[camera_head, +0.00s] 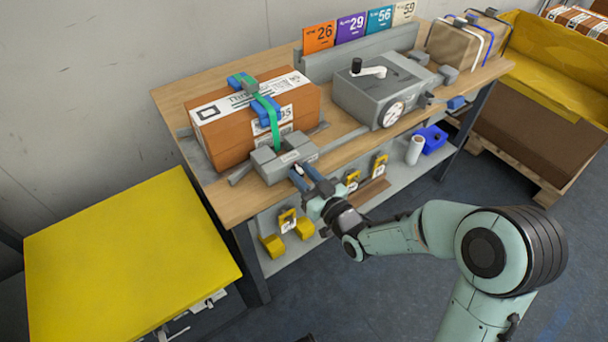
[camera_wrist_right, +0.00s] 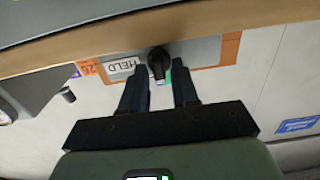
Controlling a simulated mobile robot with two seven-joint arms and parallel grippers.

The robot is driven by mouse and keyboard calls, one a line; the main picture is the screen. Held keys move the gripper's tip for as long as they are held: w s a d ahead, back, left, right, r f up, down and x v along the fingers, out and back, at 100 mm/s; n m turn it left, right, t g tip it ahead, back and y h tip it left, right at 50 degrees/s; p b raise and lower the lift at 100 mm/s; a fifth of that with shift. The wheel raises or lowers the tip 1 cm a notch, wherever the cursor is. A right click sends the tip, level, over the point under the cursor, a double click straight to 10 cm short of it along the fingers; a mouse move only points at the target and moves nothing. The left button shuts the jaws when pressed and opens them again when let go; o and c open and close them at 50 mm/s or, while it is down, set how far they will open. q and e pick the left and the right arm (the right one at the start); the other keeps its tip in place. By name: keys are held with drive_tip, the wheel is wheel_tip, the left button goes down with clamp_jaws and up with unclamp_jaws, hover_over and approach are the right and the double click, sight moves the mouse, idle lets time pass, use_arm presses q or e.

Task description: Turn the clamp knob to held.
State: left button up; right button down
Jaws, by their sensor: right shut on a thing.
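The grey clamp block (camera_head: 284,162) sits at the table's front edge, before the strapped brown parcel (camera_head: 240,130). The dark clamp knob (camera_wrist_right: 157,60) is on the block's front plate in the right wrist view. A white label reading HELD (camera_wrist_right: 122,66) is left of it there, and a bit of green shows beside the knob. My right gripper (camera_head: 303,177) reaches the block's front from below right. In the wrist view its fingers (camera_wrist_right: 160,84) stand either side of the knob, shut on it. The knob's exact pointing is hard to read. My left gripper is not in view.
A grey device (camera_head: 375,92) with a dial and crank stands right of the parcel. A yellow-topped table (camera_head: 125,260) is at left. Numbered cards (camera_head: 350,27) line the back. The floor in front is clear.

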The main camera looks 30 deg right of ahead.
drive_tip(key=m, duration=0.3)
drive_tip(key=shift+d+m, duration=0.1)
drive_tip(key=shift+m, duration=0.3)
drive_tip(key=m, duration=0.4)
drive_tip(key=shift+d+f+m+b, duration=0.1)
drive_tip(key=shift+f+m+b, duration=0.05)
drive_tip(key=shift+m+b, duration=0.2)
drive_tip(key=m, duration=0.4)
drive_tip(key=shift+f, duration=0.1)
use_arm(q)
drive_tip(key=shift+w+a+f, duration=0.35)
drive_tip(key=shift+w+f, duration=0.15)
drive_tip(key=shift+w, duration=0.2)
use_arm(e)
drive_tip(key=m, duration=0.5)
drive_tip(key=shift+d+f, duration=0.1)
drive_tip(key=shift+f, duration=0.05)
drive_tip(key=shift+m, duration=0.35)
drive_tip(key=c, duration=1.2)
unclamp_jaws()
drive_tip(key=shift+o, duration=0.2)
